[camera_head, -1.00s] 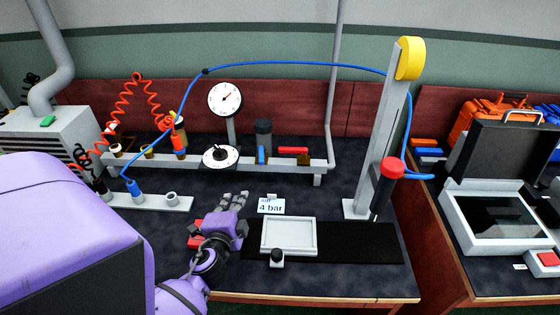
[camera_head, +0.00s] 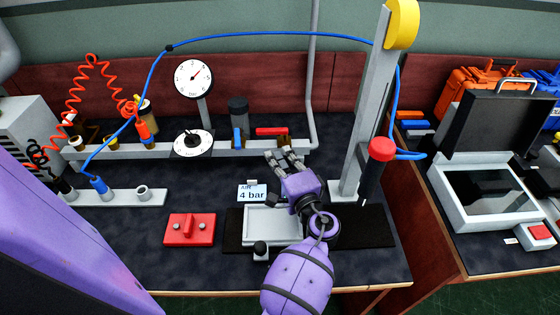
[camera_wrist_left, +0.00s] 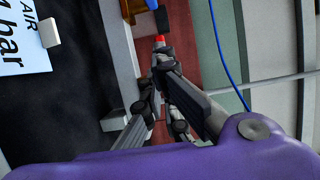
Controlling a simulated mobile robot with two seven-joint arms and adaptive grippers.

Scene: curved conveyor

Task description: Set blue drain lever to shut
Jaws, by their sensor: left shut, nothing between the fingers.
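The blue drain lever (camera_head: 237,138) stands upright on the front of the grey rail (camera_head: 215,150), below a dark cylinder (camera_head: 238,109). In the left wrist view a small blue piece at the top edge (camera_wrist_left: 152,4) looks like part of it. A red lever (camera_head: 271,132) lies level to its right; its red tip shows in the left wrist view (camera_wrist_left: 159,39). My left gripper (camera_head: 283,157) is shut and empty, in front of the rail near the red lever, right of the blue lever and apart from it. My right gripper is not in view.
A "4 bar" card (camera_head: 252,194), a red block (camera_head: 190,229) and a grey tray (camera_head: 270,224) are on the bench. A grey post (camera_head: 362,115) with a red-topped handle (camera_head: 381,150) stands right. A blue hose (camera_head: 270,34) arches overhead. A dial gauge (camera_head: 194,78) stands behind the rail.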

